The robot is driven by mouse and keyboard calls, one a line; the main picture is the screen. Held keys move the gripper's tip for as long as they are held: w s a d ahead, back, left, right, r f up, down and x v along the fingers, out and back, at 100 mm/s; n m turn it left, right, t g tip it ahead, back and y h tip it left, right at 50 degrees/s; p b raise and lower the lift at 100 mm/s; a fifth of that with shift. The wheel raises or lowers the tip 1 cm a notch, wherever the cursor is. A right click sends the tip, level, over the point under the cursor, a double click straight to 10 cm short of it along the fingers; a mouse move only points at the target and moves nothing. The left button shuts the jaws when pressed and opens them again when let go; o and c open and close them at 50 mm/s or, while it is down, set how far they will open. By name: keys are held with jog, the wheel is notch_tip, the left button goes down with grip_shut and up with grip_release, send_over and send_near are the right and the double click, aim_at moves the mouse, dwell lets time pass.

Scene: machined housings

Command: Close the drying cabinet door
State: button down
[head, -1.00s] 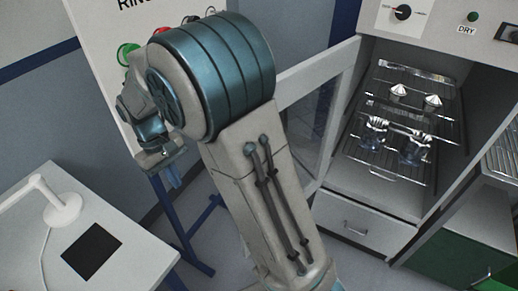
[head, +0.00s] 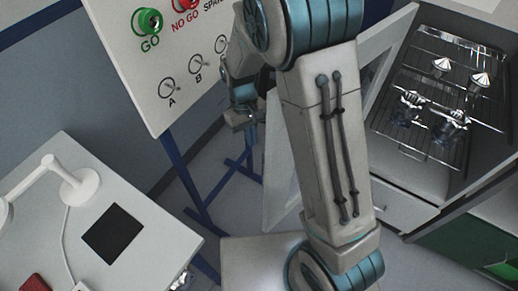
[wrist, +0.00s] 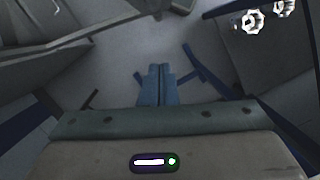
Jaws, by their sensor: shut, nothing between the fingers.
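The drying cabinet (head: 405,180) stands at the right of the head view, open at the front. Its pale-framed, glazed door (head: 398,42) is swung out to the left, partly hidden behind my arm. Inside, wire racks (head: 425,140) hold shiny metal parts. My gripper (head: 249,133) hangs to the left of the door, between it and the board, apart from the door as far as I can see. In the wrist view its two fingers (wrist: 155,80) are together and empty, with floor beyond.
A white board (head: 150,60) with GO and NO GO gauges stands on blue legs at the left. A pale table (head: 165,245) with a white lamp (head: 80,188) and a dark pad (head: 113,234) is at lower left. A green-fronted unit (head: 465,245) is at lower right.

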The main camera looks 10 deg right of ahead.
jog(key=s, duration=0.1)
jog(key=s+d+f+p, duration=0.1)
jog(key=s+d+f, duration=0.1)
jog(key=s, duration=0.1)
jog(key=shift+p, duration=0.3)
jog(key=shift+s, duration=0.1)
